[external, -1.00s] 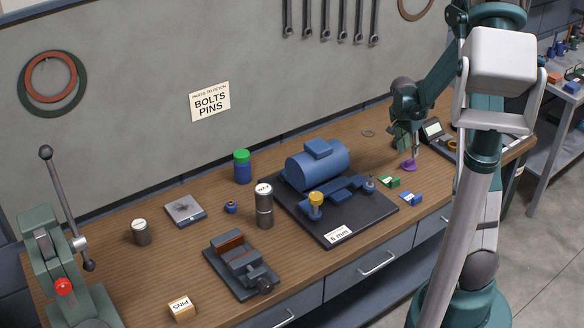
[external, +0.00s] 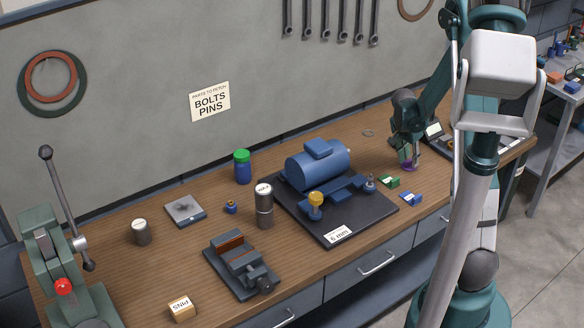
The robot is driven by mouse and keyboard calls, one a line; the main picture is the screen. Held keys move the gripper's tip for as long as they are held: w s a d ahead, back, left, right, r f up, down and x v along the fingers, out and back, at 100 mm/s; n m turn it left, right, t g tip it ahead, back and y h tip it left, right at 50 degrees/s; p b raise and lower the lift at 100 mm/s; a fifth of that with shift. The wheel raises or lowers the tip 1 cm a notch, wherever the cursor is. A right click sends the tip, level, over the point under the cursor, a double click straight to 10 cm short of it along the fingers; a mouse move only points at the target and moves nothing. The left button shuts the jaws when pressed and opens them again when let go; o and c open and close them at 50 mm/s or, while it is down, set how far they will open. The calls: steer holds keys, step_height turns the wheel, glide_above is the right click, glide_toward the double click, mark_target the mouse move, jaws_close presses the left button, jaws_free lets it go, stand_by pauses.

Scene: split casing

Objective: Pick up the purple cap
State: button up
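The purple cap (external: 409,167) lies on the wooden bench at the right, beyond the dark mat. My gripper (external: 409,162) points down over it, with its fingers low at the cap and covering part of it. The view is too small to show whether the fingers touch the cap or stand apart from it. The cap appears to rest on the bench.
A green block (external: 389,181) and a blue block (external: 412,198) lie in front of the cap. A blue motor casing (external: 316,166) stands on the dark mat (external: 333,222) to the left. A flat ring (external: 368,133) lies behind. Bare bench surrounds the cap.

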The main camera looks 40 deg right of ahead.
mark_target(409, 160)
stand_by(0.4)
jaws_close()
steer(key=shift+r, duration=0.15)
step_height(409, 160, up, 10)
steer(key=shift+p, duration=0.4)
stand_by(0.4)
stand_by(0.5)
